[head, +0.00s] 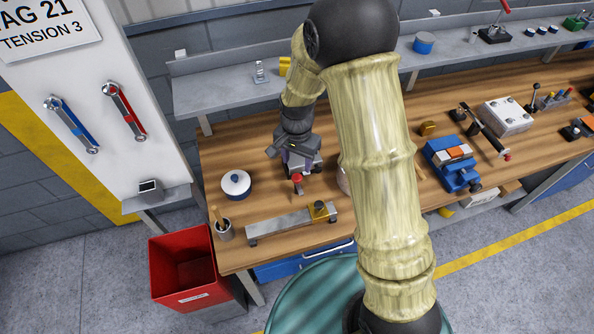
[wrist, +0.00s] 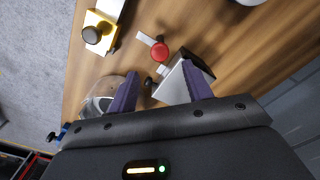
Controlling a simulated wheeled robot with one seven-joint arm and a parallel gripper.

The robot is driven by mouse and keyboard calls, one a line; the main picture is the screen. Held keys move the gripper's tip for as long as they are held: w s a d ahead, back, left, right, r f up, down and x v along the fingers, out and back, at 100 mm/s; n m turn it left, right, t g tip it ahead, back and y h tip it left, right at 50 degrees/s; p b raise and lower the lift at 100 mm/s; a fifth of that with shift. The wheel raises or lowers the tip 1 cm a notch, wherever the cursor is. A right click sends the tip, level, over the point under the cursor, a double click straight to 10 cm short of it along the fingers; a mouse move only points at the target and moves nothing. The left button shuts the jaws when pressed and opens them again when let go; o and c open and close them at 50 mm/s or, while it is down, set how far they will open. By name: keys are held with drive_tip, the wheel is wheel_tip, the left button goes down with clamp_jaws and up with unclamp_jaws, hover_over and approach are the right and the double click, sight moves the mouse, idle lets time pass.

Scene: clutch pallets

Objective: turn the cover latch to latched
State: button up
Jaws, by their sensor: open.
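A red round knob (wrist: 160,51) sits by a flat metal strip in the wrist view, beside a pale metal box (wrist: 172,86) with a small black knob (wrist: 149,82). I take this fitting as the cover latch, though its setting is unclear. The red knob (head: 297,179) also shows in the head view, just in front of my gripper (head: 285,157). In the wrist view my gripper (wrist: 160,70) is open, with its purple fingers apart and the metal box partly between and below them. The red knob lies beyond the fingertips. The right finger hides part of the box.
A metal bar fixture with a yellow block (head: 318,211) stands in front on the wooden bench. A blue vise (head: 453,164) stands at the right, beyond my arm.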

sight(297, 177)
wheel_tip(297, 177, down, 7)
drive_tip(key=shift+r+p, duration=0.1)
drive_tip(key=shift+p, duration=0.6)
drive_tip(key=c, duration=1)
